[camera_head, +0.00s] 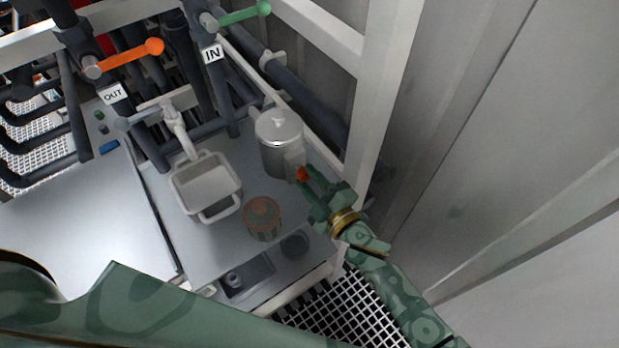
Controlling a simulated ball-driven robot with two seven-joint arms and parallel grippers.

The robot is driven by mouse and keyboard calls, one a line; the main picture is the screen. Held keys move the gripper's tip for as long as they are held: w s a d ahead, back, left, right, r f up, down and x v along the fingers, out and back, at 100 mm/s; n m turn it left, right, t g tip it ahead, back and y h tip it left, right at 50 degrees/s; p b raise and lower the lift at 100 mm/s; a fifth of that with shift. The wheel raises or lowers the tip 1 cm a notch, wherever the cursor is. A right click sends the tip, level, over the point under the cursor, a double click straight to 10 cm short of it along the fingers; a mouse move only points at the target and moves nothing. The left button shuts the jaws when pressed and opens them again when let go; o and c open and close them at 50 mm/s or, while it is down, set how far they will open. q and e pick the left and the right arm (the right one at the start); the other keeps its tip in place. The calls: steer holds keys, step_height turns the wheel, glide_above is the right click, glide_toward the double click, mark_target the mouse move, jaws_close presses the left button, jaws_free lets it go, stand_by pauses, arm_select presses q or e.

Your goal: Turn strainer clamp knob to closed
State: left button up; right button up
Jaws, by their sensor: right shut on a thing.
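The strainer (279,140) is a grey metal cylinder with a lid, standing upright at the back right of the grey bench. An orange-red knob (301,174) shows low on its right side. My right gripper (306,176) reaches in from the lower right, its green fingers at the knob and shut on it. The fingers partly cover the knob, so its exact turn position cannot be told. My left gripper is out of view; a large green patterned part of mine fills the bottom left.
A grey basin (205,184) and a brownish ribbed cylinder (262,217) stand on the bench (190,240). Pipes carry an orange OUT handle (128,57) and a green IN handle (243,14). A white post (382,90) rises right of the strainer. Grating (350,312) lies below.

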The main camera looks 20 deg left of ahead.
steer(key=shift+f+m, duration=0.1)
steer(key=shift+m, duration=0.3)
steer(key=o, duration=1)
steer(key=shift+c, duration=0.2)
steer(key=shift+d, duration=0.1)
steer(key=shift+s+d+p, duration=0.25)
steer(key=shift+d+p, duration=0.1)
steer(key=p+v, duration=0.2)
steer(key=v, duration=1.3)
steer(key=shift+s, duration=0.15)
